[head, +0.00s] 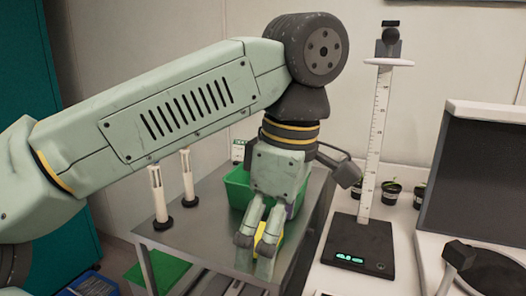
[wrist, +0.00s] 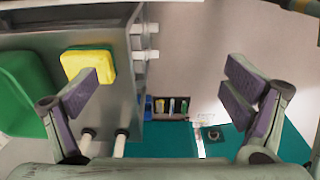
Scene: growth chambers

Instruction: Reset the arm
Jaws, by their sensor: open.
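My arm reaches in from the left in the head view, bent over a metal table. My gripper (head: 257,249) points downward above the table. In the wrist view my gripper (wrist: 165,95) has its two purple-padded fingers spread wide apart, with nothing held between them. A yellow sponge-like block (wrist: 88,66) lies on the metal table beyond the left finger. In the head view it is mostly hidden behind my gripper.
A green bin (head: 238,186) stands on the metal table (head: 200,240), with two white cylinders on dark bases, the nearer one (head: 159,197), at its left. A height gauge (head: 372,140) on a black base and small plant pots (head: 391,190) stand at the right. A dark-screened box (head: 485,170) is beside them.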

